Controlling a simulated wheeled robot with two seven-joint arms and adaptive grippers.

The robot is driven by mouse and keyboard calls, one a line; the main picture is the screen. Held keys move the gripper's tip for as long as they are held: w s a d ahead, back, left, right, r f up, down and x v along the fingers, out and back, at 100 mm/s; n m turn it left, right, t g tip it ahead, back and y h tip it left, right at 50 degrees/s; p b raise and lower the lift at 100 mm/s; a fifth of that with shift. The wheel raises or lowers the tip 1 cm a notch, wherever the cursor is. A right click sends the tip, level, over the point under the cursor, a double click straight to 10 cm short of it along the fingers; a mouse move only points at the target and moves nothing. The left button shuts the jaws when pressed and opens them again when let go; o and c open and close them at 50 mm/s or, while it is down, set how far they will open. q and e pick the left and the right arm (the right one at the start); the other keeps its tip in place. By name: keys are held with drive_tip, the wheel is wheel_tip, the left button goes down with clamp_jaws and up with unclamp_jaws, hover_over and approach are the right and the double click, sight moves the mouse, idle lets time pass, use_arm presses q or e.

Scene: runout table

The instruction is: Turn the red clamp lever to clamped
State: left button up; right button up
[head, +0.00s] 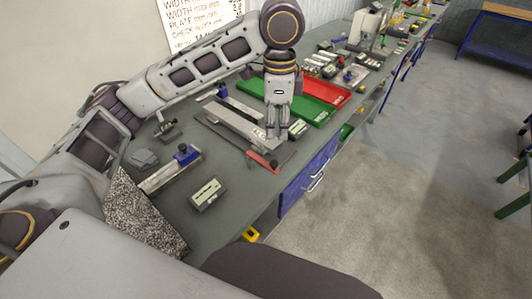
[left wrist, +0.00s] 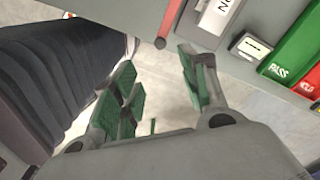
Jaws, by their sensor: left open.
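The red clamp lever (head: 262,160) lies near the front edge of the table, beside a long pale metal fixture (head: 235,125). My left gripper (head: 277,136) is open and points down just above and behind the lever in the head view. In the left wrist view, the red lever (left wrist: 171,18) shows at the top, with its rounded end just beyond the gap between the open green-padded fingers (left wrist: 155,65). Nothing is between the fingers, and I cannot tell whether they touch the lever. My right gripper is not in view.
A small grey display box (head: 298,128) and a green tray (head: 310,112) are close to the left gripper's right. A red tray (head: 325,92) lies beyond. Another display box (head: 207,195) and a blue-knobbed metal fixture (head: 187,154) stand nearer. Open floor lies past the front edge.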

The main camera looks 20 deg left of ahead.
use_arm(q)
drive_tip(key=shift+a, duration=0.15)
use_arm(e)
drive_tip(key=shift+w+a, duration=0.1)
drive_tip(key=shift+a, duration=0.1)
use_arm(q)
approach(274, 163)
wheel_tip(274, 163, down, 7)
drive_tip(key=shift+w+r+b, duration=0.1)
drive_tip(key=shift+b, duration=0.35)
drive_tip(key=shift+f, duration=0.8)
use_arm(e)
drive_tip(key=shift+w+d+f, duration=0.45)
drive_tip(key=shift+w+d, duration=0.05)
use_arm(q)
drive_tip(key=shift+c, duration=0.3)
